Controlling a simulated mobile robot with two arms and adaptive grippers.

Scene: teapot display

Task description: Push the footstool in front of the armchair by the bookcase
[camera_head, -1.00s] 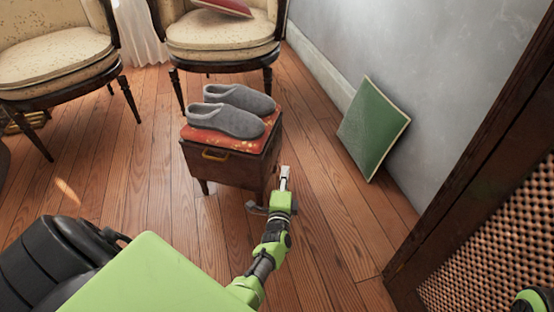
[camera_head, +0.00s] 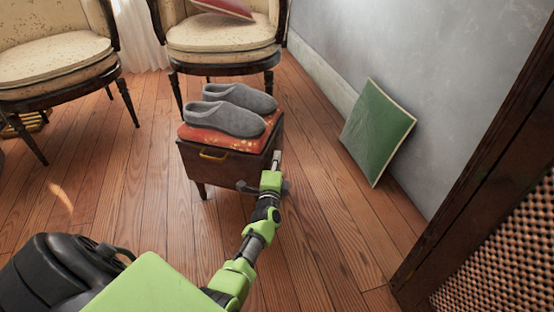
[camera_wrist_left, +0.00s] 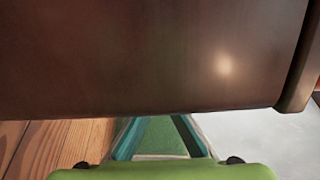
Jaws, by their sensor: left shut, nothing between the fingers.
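The footstool (camera_head: 225,171) is a dark wooden box on short legs with a red patterned cushion top and a brass handle on its front. A pair of grey slippers (camera_head: 224,118) lies on top. Dark wood fills the upper part of the left wrist view (camera_wrist_left: 150,60). My left gripper (camera_head: 277,160) is shut and empty at the footstool's right side, low and close; I cannot tell whether it touches. The right armchair (camera_head: 222,30), cream with a dark frame, stands just behind the footstool. The left armchair (camera_head: 55,50) stands further left. My right gripper is out of view.
A green framed panel (camera_head: 377,130) leans on the grey wall at the right. A dark wooden piece with a woven lattice (camera_head: 505,250) fills the lower right. No bookcase is clearly recognisable. Wooden floor (camera_head: 120,180) is clear left of the footstool.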

